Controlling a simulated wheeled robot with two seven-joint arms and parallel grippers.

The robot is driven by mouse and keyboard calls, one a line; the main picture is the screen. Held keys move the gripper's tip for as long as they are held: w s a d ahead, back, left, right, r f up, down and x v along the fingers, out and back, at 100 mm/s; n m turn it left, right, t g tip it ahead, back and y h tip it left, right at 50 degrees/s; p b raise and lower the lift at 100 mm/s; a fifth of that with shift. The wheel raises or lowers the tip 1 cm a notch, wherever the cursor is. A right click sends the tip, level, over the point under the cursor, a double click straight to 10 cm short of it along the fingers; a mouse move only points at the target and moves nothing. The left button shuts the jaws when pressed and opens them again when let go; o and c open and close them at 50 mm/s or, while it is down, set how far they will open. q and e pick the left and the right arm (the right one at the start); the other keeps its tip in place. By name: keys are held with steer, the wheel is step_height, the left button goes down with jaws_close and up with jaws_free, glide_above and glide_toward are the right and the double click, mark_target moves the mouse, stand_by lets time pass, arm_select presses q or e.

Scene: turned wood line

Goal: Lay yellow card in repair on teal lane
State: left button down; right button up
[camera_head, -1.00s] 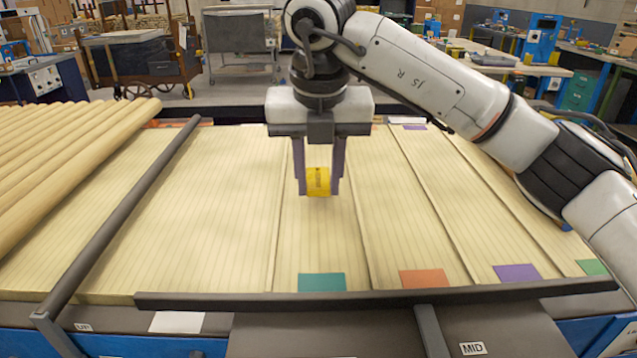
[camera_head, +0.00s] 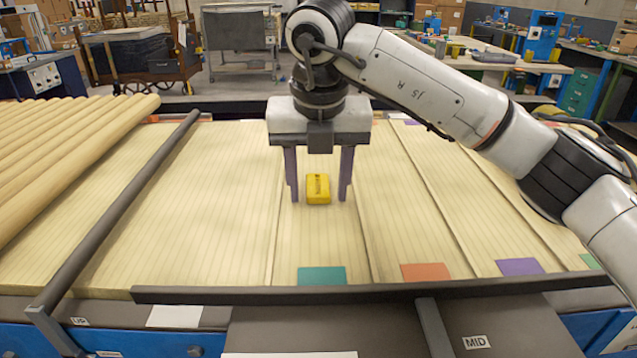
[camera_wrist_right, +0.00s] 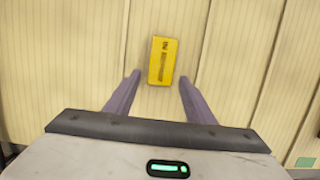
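The yellow card (camera_head: 318,188) is a small yellow block with dark print. It lies on the slatted wood of the lane marked by a teal patch (camera_head: 322,276), farther back than the patch. My right gripper (camera_head: 319,198) is open, with one purple finger on each side of the card and a gap to both. In the right wrist view the card (camera_wrist_right: 163,61) lies just ahead of the fingertips (camera_wrist_right: 160,80), clear of them. My left gripper is not in view.
Lanes with an orange patch (camera_head: 425,272) and a purple patch (camera_head: 520,266) lie to the right, split by thin ridges. A dark rail (camera_head: 380,293) runs along the front edge. A dark bar (camera_head: 125,205) and wooden rollers (camera_head: 65,145) are at left.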

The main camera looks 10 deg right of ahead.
steer(key=shift+r, duration=0.1)
steer(key=shift+r+p, duration=0.3)
steer(key=v, duration=1.2)
steer(key=shift+r+p, duration=0.3)
